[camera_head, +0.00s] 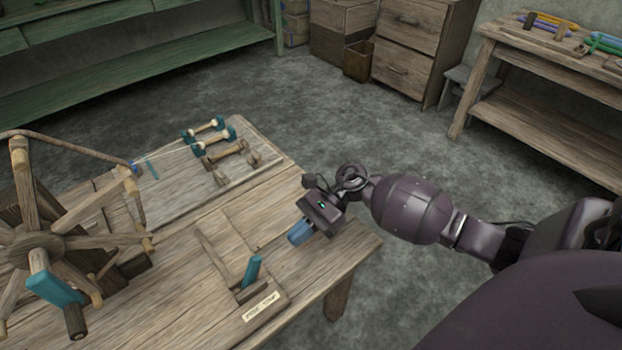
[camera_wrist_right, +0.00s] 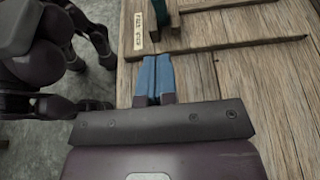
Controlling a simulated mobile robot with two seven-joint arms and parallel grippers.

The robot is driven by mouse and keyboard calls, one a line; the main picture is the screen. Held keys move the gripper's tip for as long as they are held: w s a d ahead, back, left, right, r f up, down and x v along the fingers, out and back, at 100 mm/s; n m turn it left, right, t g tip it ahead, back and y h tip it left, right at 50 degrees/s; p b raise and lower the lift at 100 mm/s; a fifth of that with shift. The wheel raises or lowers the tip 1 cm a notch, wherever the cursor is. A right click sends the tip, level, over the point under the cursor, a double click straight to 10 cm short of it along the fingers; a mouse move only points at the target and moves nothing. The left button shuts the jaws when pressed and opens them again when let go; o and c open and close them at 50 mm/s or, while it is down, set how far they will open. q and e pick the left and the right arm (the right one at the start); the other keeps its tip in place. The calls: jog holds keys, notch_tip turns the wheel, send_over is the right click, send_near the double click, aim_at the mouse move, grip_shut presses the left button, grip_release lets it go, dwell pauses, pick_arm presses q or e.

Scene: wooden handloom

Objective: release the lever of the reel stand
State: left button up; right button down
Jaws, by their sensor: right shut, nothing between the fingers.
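The reel stand (camera_head: 264,306) is a low wooden frame with a paper label, lying on the front part of the wooden table. Its teal lever (camera_head: 252,270) sticks up from the frame and leans slightly. In the right wrist view the lever (camera_wrist_right: 165,12) shows at the top edge, partly cut off, above the stand's wooden bar (camera_wrist_right: 225,40). My right gripper (camera_head: 299,233) has blue fingers, shut and empty, above the table right of the lever and apart from it. Its fingertips also show in the right wrist view (camera_wrist_right: 154,62), short of the stand. My left gripper is not in view.
A wooden wheel (camera_head: 36,243) with a teal handle stands at the left of the table. Behind the stand, a board (camera_head: 165,190) holds several small spools (camera_head: 218,138). The table's right edge is near my right gripper. A side table (camera_head: 535,45) stands far right.

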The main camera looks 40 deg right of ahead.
aim_at(261, 261)
jog(key=x, duration=0.3)
jog(key=shift+a+f, duration=0.1)
jog(key=shift+a, duration=0.05)
jog(key=shift+a+r, duration=0.75)
jog(key=shift+a, duration=0.2)
jog(key=shift+a+r, duration=0.25)
jog(key=shift+a, duration=0.4)
jog(key=shift+r, duration=0.15)
